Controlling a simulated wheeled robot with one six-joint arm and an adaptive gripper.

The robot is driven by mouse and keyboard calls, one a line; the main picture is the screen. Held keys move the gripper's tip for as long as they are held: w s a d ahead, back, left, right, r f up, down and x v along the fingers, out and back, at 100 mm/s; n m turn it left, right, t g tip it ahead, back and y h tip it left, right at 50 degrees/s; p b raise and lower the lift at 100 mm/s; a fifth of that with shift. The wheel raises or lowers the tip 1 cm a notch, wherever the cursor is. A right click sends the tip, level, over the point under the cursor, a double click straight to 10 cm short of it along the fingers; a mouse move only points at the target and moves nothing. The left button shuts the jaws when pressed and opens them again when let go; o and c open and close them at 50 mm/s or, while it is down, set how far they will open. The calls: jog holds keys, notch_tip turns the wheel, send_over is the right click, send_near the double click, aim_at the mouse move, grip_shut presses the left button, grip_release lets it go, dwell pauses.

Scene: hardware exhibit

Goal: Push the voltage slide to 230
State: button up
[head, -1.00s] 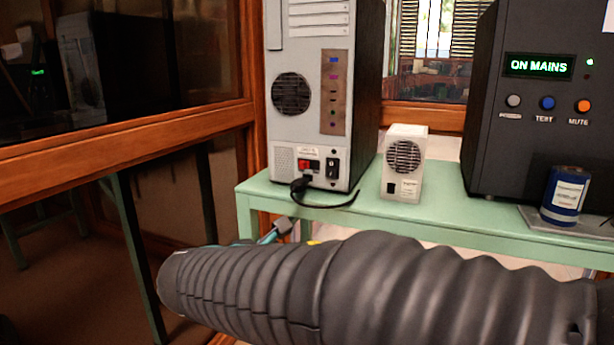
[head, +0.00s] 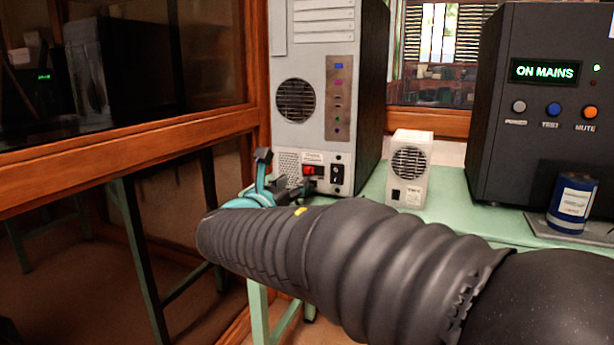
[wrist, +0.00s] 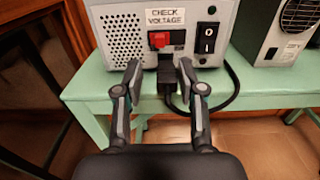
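The red voltage slide (wrist: 159,40) sits under a "CHECK VOLTAGE" label on the back of the pale grey computer tower (wrist: 118,17). The slide also shows small in the head view (head: 313,170). Its number is too small to read. My gripper (wrist: 160,80) is open and empty, its two fingertips apart below the slide in the wrist view. The right fingertip overlaps the black power plug (wrist: 186,72) in the picture; I cannot tell if they touch. In the head view my gripper (head: 278,178) is beside the tower's lower left, partly hidden by my arm.
A black rocker switch (wrist: 208,37) is right of the slide. A power cord (wrist: 232,88) loops on the green table (wrist: 90,85). A small white fan box (head: 409,168), a dark "ON MAINS" unit (head: 545,110) and a blue can (head: 573,203) stand to the right.

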aim_at(306, 174)
jog(key=shift+x, duration=3.15)
